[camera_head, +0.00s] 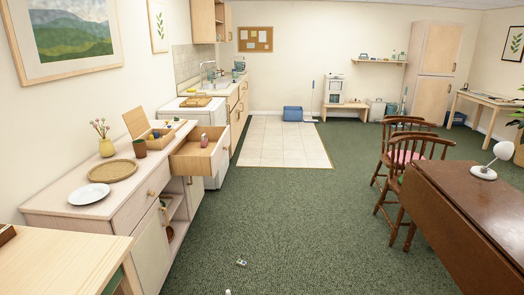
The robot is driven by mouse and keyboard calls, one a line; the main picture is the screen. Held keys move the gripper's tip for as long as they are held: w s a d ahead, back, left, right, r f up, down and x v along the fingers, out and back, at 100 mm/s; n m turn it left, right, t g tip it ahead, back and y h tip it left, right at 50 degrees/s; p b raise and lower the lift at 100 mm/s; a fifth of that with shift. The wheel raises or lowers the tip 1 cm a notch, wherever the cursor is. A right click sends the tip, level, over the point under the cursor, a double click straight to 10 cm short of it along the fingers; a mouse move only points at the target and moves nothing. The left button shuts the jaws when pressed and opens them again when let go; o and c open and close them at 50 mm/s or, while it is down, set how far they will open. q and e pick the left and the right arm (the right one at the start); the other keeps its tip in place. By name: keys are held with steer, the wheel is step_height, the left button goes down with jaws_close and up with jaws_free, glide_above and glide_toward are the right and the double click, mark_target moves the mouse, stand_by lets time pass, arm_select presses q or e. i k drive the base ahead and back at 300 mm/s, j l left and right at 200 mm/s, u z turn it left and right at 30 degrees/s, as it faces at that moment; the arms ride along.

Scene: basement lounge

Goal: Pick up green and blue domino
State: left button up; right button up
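A small whitish tile (241,262) with darker marks lies on the green carpet near the bottom middle. It may be a domino, but its colours are too small to tell. Another small white thing (228,292) is cut off by the bottom edge. An open wooden box (152,139) with its lid raised stands on the sideboard, with small coloured things inside that I cannot make out. No green and blue domino can be told for certain. Neither of my grippers is in view.
The sideboard (70,205) on the left has an open drawer (195,160) jutting out and an open lower compartment. A wooden table (60,262) stands at lower left. A dark drop-leaf table (450,190) and chairs (405,165) stand at right. The carpet between is mostly clear.

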mark_target(243, 263)
steer(key=i+u, duration=0.1)
steer(key=i, duration=0.45)
steer(key=i+l+u, duration=0.1)
steer(key=i, duration=0.45)
steer(key=i+l+u, duration=0.15)
steer(key=i, duration=0.45)
steer(key=i+l+u, duration=0.1)
steer(key=i, duration=0.45)
steer(key=l, duration=0.1)
